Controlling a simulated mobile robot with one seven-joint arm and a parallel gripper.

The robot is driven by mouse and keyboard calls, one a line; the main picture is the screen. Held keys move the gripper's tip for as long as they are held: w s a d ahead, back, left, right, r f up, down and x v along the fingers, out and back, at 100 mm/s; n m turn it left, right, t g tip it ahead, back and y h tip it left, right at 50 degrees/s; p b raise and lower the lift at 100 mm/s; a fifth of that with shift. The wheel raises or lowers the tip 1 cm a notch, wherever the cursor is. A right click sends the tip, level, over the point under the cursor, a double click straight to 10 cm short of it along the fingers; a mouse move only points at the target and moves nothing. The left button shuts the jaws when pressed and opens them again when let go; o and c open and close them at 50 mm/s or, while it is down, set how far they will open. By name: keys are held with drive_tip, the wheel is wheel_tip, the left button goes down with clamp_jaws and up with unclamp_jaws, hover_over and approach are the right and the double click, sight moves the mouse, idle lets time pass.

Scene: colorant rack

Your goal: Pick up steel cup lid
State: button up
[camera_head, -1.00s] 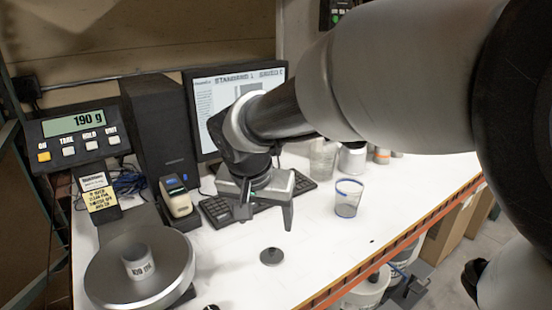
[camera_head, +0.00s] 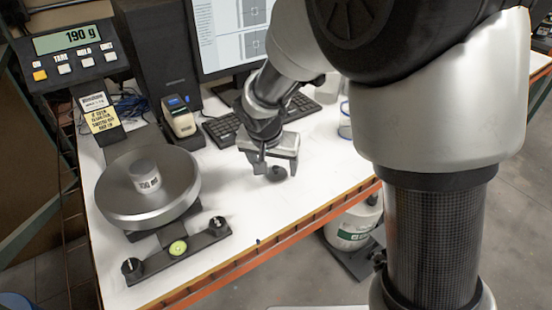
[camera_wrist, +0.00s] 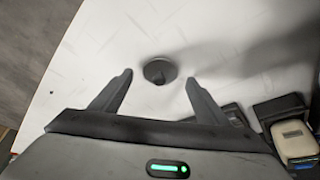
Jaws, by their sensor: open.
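The steel cup lid is a small dark grey disc with a knob. In the wrist view the lid (camera_wrist: 160,71) lies on the white table, ahead of and between my fingertips. In the head view the lid (camera_head: 277,174) shows just below my gripper (camera_head: 272,172), partly hidden by the fingers. My gripper (camera_wrist: 158,78) also shows in the wrist view, with its two dark fingers spread apart and nothing held. The height left between fingertips and lid is hard to tell.
A scale (camera_head: 148,205) with a steel cup (camera_head: 146,176) on its pan stands at the left. A clear cup (camera_head: 345,120) stands right. The table's orange front edge (camera_head: 300,222) is near.

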drive_tip(key=shift+x, duration=0.95)
drive_tip(key=shift+r, duration=0.1)
drive_tip(key=c, duration=1.1)
drive_tip(key=shift+r, duration=0.1)
